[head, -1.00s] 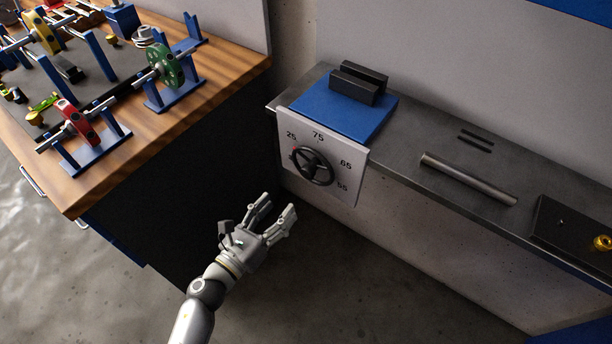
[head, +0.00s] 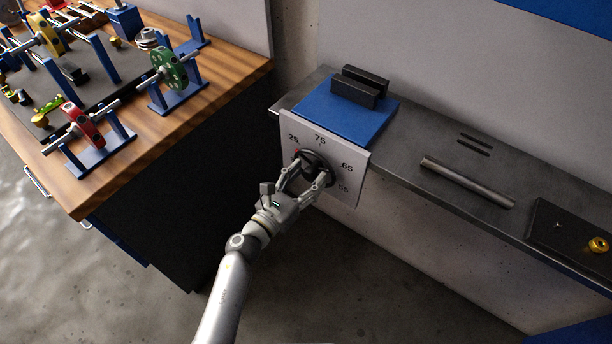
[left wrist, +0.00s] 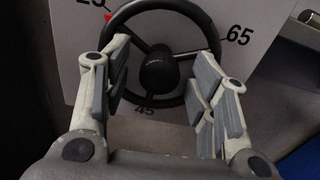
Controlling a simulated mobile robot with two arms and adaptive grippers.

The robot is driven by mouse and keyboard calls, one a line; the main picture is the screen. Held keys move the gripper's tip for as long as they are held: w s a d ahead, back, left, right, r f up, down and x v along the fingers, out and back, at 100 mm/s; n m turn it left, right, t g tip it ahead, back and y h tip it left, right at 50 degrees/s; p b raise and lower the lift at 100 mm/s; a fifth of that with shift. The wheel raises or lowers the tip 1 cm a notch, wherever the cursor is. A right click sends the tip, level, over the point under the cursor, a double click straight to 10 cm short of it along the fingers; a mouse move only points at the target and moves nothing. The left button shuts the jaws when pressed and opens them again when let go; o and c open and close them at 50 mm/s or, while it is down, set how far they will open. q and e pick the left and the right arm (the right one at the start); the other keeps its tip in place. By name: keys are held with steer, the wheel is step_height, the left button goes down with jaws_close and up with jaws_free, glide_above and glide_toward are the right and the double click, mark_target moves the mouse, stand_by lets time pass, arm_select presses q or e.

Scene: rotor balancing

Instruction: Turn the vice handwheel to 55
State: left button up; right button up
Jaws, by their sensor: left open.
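The vice handwheel (head: 312,155) is dark, with a round rim, spokes and a hub, on a pale dial plate (head: 349,192) at the front of the blue vice. It also fills the upper middle of the left wrist view (left wrist: 158,70). A small red mark (left wrist: 108,17) shows at the wheel's upper left, near the 25. The 55 (head: 343,188) is at the plate's lower right. My left gripper (head: 304,176) is open at the wheel, its fingers on either side of the hub; I cannot tell whether they touch the rim. My right gripper is not in view.
Black jaws (head: 360,86) stand on the vice's blue top (head: 345,118). A wooden bench (head: 150,130) with rotors on blue stands is at the left.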

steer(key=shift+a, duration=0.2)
arm_select(q)
steer(key=c, duration=1)
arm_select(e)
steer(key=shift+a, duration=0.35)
arm_select(q)
steer(key=shift+n, duration=0.4)
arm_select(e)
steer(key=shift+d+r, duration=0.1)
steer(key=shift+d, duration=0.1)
